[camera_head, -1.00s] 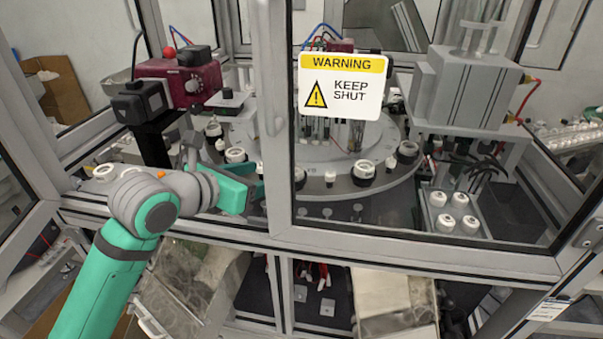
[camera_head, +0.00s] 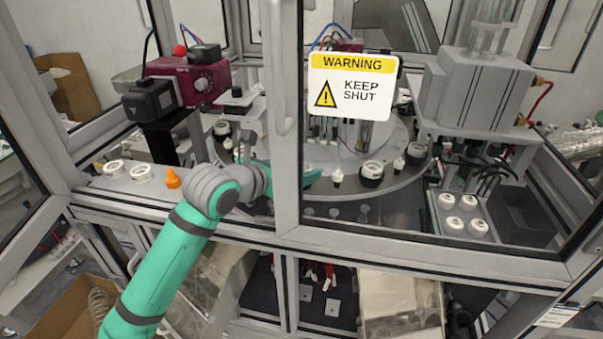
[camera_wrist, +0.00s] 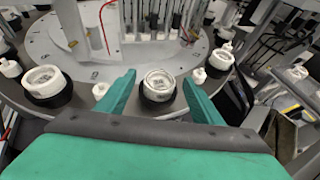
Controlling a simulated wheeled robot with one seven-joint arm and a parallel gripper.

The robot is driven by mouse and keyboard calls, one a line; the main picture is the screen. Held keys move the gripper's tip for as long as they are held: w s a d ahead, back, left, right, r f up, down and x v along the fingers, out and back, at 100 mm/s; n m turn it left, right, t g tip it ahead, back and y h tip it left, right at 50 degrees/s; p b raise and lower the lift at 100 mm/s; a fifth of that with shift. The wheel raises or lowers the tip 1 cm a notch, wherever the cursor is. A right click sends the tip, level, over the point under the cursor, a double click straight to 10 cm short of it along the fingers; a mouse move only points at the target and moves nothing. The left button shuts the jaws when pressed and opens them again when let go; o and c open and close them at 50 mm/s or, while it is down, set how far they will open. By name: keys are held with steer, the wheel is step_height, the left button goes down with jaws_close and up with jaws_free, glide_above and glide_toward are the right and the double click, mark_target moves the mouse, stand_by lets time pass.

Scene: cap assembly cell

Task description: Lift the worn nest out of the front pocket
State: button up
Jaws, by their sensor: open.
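A white ring-shaped nest (camera_wrist: 159,82) sits in a black pocket (camera_wrist: 158,103) at the near rim of the round table, in the wrist view. I take it for the worn nest; grey marks show inside it. My gripper (camera_wrist: 159,76) is open, one teal finger on each side of this nest, with visible gaps. Nothing is held. Finger height against the nest is hard to judge. In the head view my gripper (camera_head: 290,178) reaches over the table behind the door frame, and this nest is hidden there.
More nests in black pockets stand on the table, one to the right (camera_head: 371,173). Small white pegs (camera_head: 337,176) stand between pockets. Two white rings (camera_head: 141,173) and an orange piece (camera_head: 172,179) rest on the front ledge. A glazed door with a warning sign (camera_head: 350,85) stands right of my arm.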

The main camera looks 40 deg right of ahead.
steer(key=c, duration=1.1)
steer(key=shift+c, duration=0.2)
steer(key=shift+r, duration=0.15)
